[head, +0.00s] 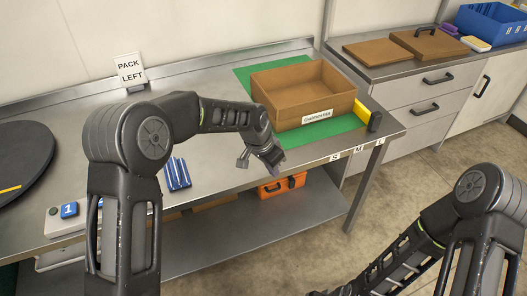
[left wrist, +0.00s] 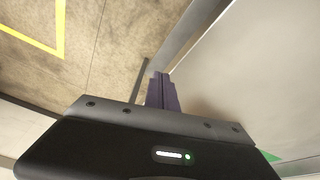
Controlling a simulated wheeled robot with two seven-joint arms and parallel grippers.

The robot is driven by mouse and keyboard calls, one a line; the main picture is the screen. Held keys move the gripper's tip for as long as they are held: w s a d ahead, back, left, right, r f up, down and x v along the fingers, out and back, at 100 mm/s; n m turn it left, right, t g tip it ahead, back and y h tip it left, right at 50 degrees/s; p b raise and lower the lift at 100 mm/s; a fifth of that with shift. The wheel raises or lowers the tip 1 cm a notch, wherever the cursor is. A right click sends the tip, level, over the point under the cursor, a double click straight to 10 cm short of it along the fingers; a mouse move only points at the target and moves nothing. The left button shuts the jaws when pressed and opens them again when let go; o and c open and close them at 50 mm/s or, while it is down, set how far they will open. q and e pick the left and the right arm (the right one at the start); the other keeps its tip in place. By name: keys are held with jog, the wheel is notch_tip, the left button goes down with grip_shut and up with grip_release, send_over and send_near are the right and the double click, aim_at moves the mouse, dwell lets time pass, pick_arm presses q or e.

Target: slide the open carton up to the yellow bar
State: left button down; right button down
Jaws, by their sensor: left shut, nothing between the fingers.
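The open carton (head: 285,112) is brown, has a white label on its front wall and stands on the green mat (head: 245,75) at the right end of the steel bench. The yellow bar (head: 361,112) stands just right of the carton's near right corner, beside a dark block. I cannot tell whether carton and bar touch. My left gripper (head: 262,160) is shut and empty at the bench's front edge, in front of the carton and apart from it. Its purple-grey fingers (left wrist: 162,92) also show in the left wrist view. My right arm shows at lower right; its gripper is out of view.
A blue striped pack (head: 177,174) lies left of my left gripper. A "PACK LEFT" sign (head: 130,71) stands at the back. A black round disc (head: 22,158) is at far left. An orange case (head: 281,187) sits on the lower shelf. The bench between sign and mat is clear.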

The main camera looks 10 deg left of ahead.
pick_arm(q)
jog(key=s+d+f+n+h, duration=0.15)
jog(key=s+f+n, duration=0.35)
jog(key=s+f, duration=0.8)
jog(key=s+f+n+g, duration=0.1)
jog(key=s+f, duration=0.3)
jog(key=s, duration=0.6)
jog(key=s+f+n, duration=0.3)
jog(key=s+f, duration=0.1)
jog(key=s, duration=0.6)
jog(key=shift+a+f+n+g, duration=0.15)
jog(key=shift+a+n+g, duration=0.15)
jog(key=shift+a+g, duration=0.15)
jog(key=shift+d, duration=0.1)
